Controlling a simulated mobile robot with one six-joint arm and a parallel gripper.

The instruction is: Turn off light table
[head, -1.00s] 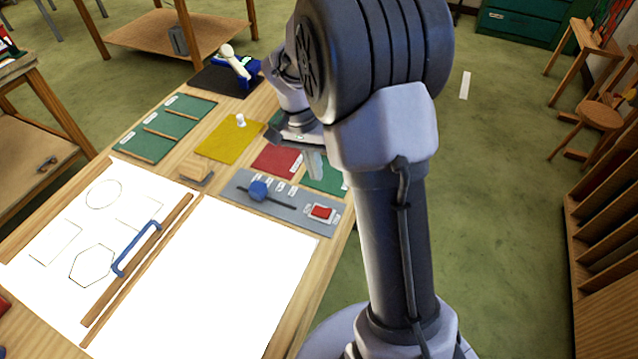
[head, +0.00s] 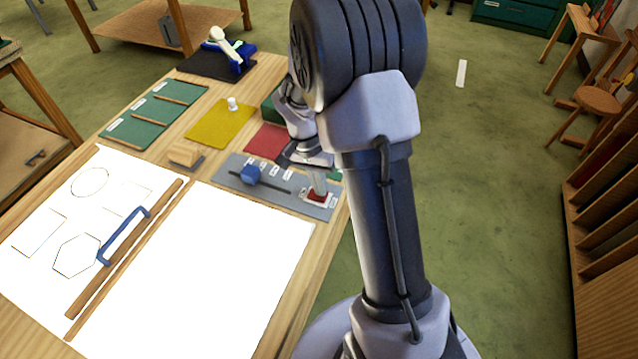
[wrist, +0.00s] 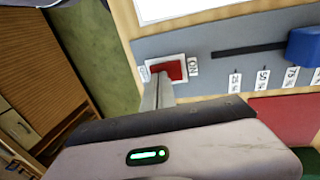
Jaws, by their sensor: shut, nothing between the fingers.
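The light table's bright white panel (head: 215,270) is lit at the front of the bench. A grey control strip (head: 232,172) lies behind it, with a blue slider knob (head: 250,174) and a red rocker switch (head: 316,197) in a white frame. My gripper (head: 320,188) is shut and empty, pointing down with its fingertips at the red switch. In the wrist view the fingertips (wrist: 160,80) overlap the near-left part of the red switch (wrist: 171,70); I cannot tell if they touch it. An ON label (wrist: 193,67) shows to the right of the switch there.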

